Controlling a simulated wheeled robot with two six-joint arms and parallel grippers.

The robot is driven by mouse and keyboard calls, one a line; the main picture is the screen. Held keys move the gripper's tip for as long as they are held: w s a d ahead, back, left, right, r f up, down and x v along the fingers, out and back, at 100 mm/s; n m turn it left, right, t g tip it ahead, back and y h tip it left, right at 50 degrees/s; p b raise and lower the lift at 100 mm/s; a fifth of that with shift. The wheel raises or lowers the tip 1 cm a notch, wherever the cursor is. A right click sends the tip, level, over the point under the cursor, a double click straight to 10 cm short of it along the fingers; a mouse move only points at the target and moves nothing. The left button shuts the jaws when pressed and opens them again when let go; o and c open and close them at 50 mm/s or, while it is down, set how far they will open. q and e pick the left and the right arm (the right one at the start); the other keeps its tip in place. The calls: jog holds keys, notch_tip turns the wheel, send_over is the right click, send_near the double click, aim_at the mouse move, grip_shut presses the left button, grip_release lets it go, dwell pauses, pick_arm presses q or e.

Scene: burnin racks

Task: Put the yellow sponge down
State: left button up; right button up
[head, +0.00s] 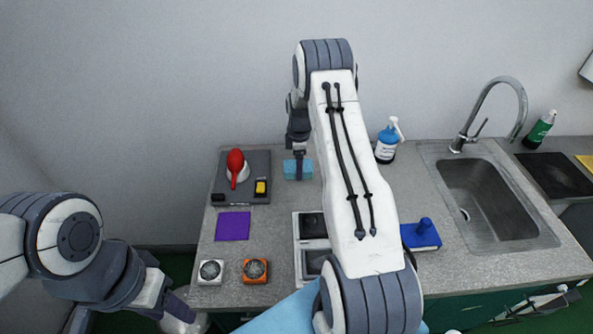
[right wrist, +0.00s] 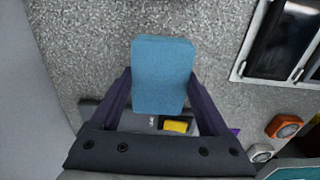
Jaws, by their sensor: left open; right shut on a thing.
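My right gripper (head: 298,166) is shut on a light blue sponge-like block (right wrist: 162,75), with one finger on each side of it in the right wrist view. The block also shows at the back of the counter in the head view (head: 306,170); I cannot tell whether it touches the counter. No yellow sponge shows in my grippers. A small yellow block (head: 261,188) sits on a dark grey board (head: 228,199). My left gripper (head: 180,308) is open at the lower left, near the counter's front left corner, partly cut off by the frame.
A red and white object (head: 237,168) stands on the board. A purple square (head: 233,226) and two small round-topped devices (head: 255,270) lie in front. The sink (head: 490,205), a blue bottle (head: 387,142) and a flat yellow thing (head: 586,162) are to the right.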

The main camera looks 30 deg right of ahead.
jog(key=shift+w+a+f, duration=0.15)
jog(key=shift+w+f, duration=0.05)
jog(key=shift+w, duration=0.05)
notch_tip(320, 180, down, 3)
jog(key=shift+p, duration=0.9)
jog(key=shift+f, duration=0.65)
jog(key=o, duration=1.2)
jog(key=shift+c, duration=0.2)
jog(key=shift+r, duration=0.15)
